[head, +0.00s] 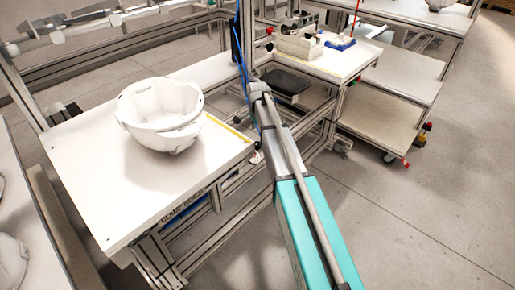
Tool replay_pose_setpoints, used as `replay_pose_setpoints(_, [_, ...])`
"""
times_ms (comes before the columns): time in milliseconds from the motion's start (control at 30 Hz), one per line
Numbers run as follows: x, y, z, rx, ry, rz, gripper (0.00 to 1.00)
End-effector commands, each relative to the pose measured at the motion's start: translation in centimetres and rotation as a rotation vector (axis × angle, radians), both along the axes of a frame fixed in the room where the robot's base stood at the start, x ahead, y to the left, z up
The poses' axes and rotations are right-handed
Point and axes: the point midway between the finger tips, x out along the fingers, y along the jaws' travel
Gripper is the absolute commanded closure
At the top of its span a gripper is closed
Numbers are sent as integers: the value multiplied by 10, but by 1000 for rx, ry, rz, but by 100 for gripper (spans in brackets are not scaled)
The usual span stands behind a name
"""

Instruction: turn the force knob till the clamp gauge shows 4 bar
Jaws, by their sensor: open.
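My arm reaches from the bottom right up to the frame beside the white work table, and my gripper (258,88) is at its far end, small in the picture. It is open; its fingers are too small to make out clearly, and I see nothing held. A black upright (236,42) with blue hoses stands just beyond it. I cannot make out the force knob or the clamp gauge, so no pressure reading can be told.
White helmet shells (162,112) sit nested on the white table (95,190) at left. A wheeled shelf cart (390,90) is at right. The floor at lower right is clear.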

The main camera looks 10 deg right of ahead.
Motion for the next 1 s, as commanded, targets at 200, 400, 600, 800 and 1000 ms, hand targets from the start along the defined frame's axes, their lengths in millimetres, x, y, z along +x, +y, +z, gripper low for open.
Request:
replay_pose_setpoints(200, [0,0,-21,0,0,0,18])
replay_pose_setpoints(400, [0,0,-37,0,0,0,18])
replay_pose_setpoints(600, [0,0,-52,0,0,0,18])
replay_pose_setpoints(800, [0,0,-65,0,0,0,18])
replay_pose_setpoints(1000, [0,0,-71,0,0,0,18])
